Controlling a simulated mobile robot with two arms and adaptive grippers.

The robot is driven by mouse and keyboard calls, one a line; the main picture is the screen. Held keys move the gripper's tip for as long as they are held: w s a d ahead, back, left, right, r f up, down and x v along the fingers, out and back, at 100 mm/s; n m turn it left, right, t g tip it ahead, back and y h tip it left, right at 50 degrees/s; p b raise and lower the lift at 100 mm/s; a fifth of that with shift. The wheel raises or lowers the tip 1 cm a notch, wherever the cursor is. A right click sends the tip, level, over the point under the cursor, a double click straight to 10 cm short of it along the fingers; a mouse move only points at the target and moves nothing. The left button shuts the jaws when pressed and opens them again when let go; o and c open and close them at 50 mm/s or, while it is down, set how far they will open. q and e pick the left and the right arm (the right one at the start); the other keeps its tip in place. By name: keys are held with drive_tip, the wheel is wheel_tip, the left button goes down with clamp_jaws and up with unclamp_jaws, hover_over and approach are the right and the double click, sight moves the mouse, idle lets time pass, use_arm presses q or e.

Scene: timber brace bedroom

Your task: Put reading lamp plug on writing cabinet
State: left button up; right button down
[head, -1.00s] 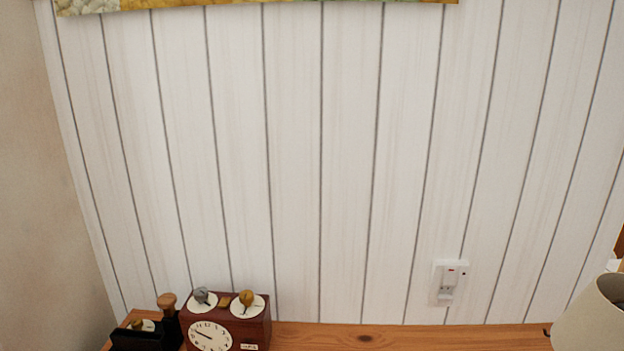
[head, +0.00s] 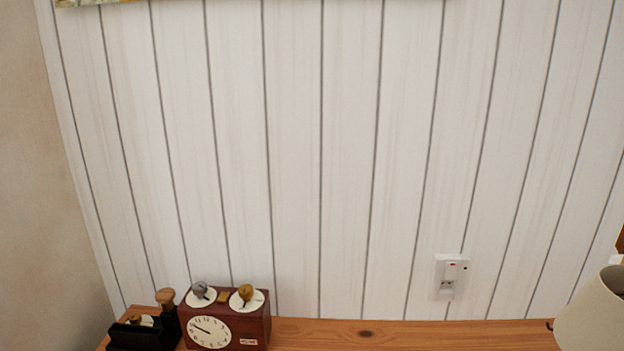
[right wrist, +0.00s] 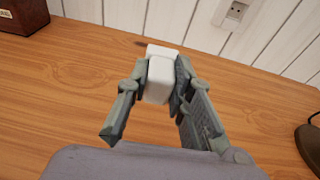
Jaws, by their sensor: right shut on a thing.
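The reading lamp plug (right wrist: 159,76) is a white block between the fingers of my right gripper (right wrist: 160,82), which is shut on it in the right wrist view. Below it is the wooden top of the writing cabinet (right wrist: 75,105); I cannot tell whether the plug touches the wood. In the head view the back strip of the cabinet top (head: 400,334) shows along the bottom edge. The reading lamp's cream shade (head: 595,318) is at the lower right, and part of its dark base (right wrist: 308,145) shows in the wrist view. My left gripper is in neither view.
A red-brown clock box (head: 228,325) with two knobs and a black holder (head: 145,332) stand at the cabinet's left end. A white wall socket (head: 450,277) is on the panelled wall; the wrist view also shows it (right wrist: 233,12). The middle of the top is clear.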

drive_tip(key=c, duration=1.3)
unclamp_jaws()
drive_tip(key=shift+s, duration=0.2)
drive_tip(key=s, duration=0.3)
drive_tip(key=s+r, duration=0.1)
drive_tip(key=s, duration=0.3)
drive_tip(key=s+r, duration=0.1)
drive_tip(key=s, duration=0.3)
drive_tip(key=shift+s+r, duration=0.1)
drive_tip(key=shift+s, duration=0.1)
